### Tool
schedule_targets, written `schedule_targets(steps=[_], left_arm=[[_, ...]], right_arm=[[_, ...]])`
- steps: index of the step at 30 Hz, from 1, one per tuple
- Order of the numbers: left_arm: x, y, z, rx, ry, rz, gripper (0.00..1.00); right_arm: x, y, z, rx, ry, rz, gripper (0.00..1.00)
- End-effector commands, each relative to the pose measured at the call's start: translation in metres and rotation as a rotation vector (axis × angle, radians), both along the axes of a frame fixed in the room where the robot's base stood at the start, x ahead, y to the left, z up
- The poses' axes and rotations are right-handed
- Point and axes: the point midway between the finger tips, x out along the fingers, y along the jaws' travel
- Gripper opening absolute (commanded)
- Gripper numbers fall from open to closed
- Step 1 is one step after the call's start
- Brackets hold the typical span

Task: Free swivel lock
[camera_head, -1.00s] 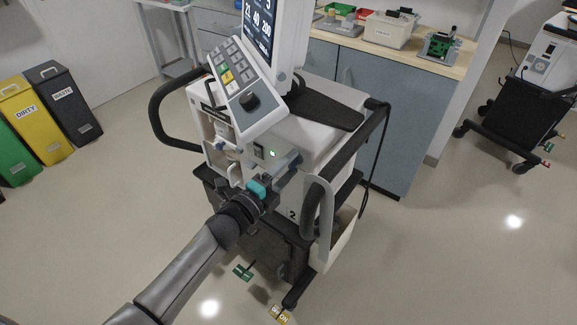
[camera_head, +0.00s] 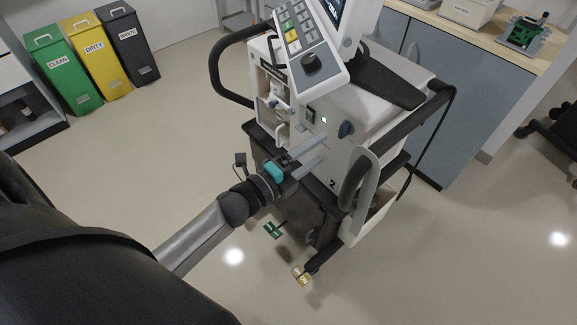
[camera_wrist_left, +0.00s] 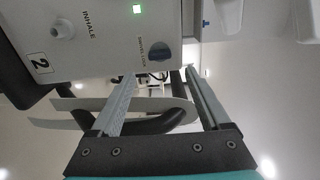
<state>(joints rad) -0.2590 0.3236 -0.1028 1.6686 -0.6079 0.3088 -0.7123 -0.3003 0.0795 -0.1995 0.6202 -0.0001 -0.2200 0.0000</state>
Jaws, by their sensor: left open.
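The swivel lock is a dark blue knob (camera_head: 346,130) on the front of the white ventilator (camera_head: 345,105). In the left wrist view the open fingers (camera_wrist_left: 159,72) hold nothing, and a gap to the knob seems to remain. My right gripper is not in view.
A grey handle (camera_head: 360,180) stands close right of the fingers. Green (camera_head: 275,230) and yellow (camera_head: 301,276) tags sit at the cart's feet. Green (camera_head: 62,68), yellow (camera_head: 94,55) and dark bins (camera_head: 128,43) stand back left. A counter (camera_head: 470,36) is behind. Floor at left is clear.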

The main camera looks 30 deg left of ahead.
Motion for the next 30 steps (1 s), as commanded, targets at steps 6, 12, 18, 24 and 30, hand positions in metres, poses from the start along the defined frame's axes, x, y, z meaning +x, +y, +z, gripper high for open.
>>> schedule_targets(steps=[6,12,18,24,30], left_arm=[[-0.037,0.014,-0.001,0.002,0.002,0.000,0.80],[-0.061,0.024,-0.001,0.000,0.002,0.001,0.80],[-0.070,0.027,0.000,0.001,-0.002,0.001,0.80],[-0.071,0.028,0.000,0.002,-0.002,0.000,0.80],[-0.070,0.027,0.000,0.001,0.000,0.000,0.80]], right_arm=[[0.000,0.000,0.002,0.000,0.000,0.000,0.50],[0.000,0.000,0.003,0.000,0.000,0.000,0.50],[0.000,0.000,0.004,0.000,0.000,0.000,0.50],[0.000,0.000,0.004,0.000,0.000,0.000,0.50],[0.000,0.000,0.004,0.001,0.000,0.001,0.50]])
